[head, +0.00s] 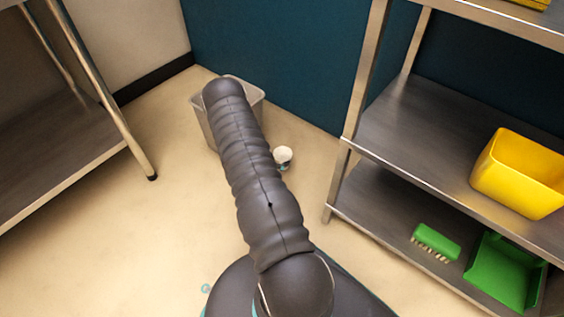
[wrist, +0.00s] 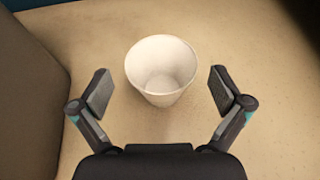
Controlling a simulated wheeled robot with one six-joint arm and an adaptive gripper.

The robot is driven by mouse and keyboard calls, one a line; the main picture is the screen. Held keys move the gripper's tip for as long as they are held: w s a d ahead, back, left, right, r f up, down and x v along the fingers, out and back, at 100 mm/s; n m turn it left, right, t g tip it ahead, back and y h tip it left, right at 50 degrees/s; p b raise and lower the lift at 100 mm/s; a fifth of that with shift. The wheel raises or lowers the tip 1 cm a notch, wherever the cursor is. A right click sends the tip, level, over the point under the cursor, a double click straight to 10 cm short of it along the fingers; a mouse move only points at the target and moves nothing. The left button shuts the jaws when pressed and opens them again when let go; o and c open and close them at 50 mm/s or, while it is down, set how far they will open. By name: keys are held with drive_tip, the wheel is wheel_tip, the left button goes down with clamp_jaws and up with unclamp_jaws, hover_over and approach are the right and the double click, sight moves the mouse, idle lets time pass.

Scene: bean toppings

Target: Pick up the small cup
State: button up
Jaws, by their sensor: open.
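A small white cup (head: 282,155) stands on the floor in the head view, just right of my arm, with its lower part against something dark that I cannot make out. In the wrist view the cup (wrist: 162,72) is upright, open at the top and looks empty. My gripper (wrist: 161,90) is open in the wrist view. Its two fingers are to the left and right of the cup in the picture, with a gap on each side and no contact. In the head view I cannot clearly make out the gripper's fingers.
A grey bin (head: 256,99) stands by the wall, partly hidden behind my arm. A metal shelf (head: 400,135) on the right holds a yellow tub (head: 519,172), a green brush (head: 436,242) and a green dustpan (head: 504,273). A metal table (head: 60,150) is on the left. Floor between is clear.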

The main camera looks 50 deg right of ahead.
sight(289, 150)
drive_tip(key=x, duration=0.3)
drive_tip(key=shift+d+f, duration=0.1)
drive_tip(key=shift+d, duration=0.05)
drive_tip(key=c, duration=0.7)
drive_tip(key=shift+r, duration=0.5)
drive_tip(key=s+a+r+p, duration=0.2)
drive_tip(key=s+r, duration=0.8)
drive_tip(key=s, duration=0.1)
drive_tip(key=shift+s, duration=0.3)
drive_tip(key=shift+a, duration=0.1)
